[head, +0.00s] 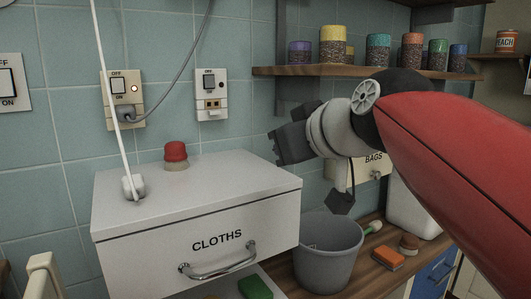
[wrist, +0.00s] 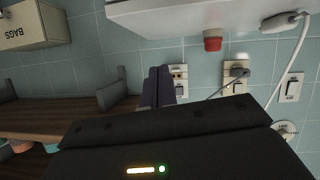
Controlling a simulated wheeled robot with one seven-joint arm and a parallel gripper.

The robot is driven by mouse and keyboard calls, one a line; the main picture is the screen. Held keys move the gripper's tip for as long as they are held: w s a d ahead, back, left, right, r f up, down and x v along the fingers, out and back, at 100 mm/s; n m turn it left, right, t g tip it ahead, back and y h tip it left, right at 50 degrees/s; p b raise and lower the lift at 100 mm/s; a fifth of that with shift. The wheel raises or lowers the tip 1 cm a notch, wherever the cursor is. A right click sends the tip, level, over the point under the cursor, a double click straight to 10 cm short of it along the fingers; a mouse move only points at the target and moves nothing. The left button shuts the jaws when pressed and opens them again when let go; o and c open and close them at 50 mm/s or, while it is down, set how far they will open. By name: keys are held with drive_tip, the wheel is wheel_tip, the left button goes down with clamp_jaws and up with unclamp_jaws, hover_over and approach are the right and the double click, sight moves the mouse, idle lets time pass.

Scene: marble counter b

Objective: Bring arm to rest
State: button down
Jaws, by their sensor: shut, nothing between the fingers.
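My gripper (head: 280,147) is at the end of my red and grey arm, in the middle of the head view. It points left, above the right end of the white CLOTHS drawer unit (head: 150,240) and in front of the tiled wall. In the wrist view its two dark fingers (wrist: 158,88) are together with nothing between them. My arm reaches in from the right side of the head view and hides part of the shelf and the BAGS box.
A grey bucket (head: 328,255) stands on the wooden counter below my wrist. A red-topped button (head: 176,155) sits on the drawer unit. A plug with a white cord (head: 133,187) lies there too. A shelf (head: 310,71) with several jars is behind my arm. Wall sockets (head: 211,95) are left.

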drive_tip(key=s+d+f+m+g+h, duration=0.2)
drive_tip(key=s+d+f, duration=0.2)
drive_tip(key=f, duration=0.6)
drive_tip(key=s+d+f+m+g+h, duration=0.2)
drive_tip(key=s+d+f, duration=0.2)
drive_tip(key=f, duration=0.7)
drive_tip(key=s+d+f+m+g+h, duration=0.1)
drive_tip(key=s+d+f+m+g, duration=0.1)
drive_tip(key=s+d+f, duration=0.2)
drive_tip(key=s+f, duration=0.3)
drive_tip(key=f, duration=0.3)
drive_tip(key=shift+s+f+m+h, duration=0.2)
drive_tip(key=shift+s+m+h, duration=0.1)
drive_tip(key=shift+s+h, duration=0.1)
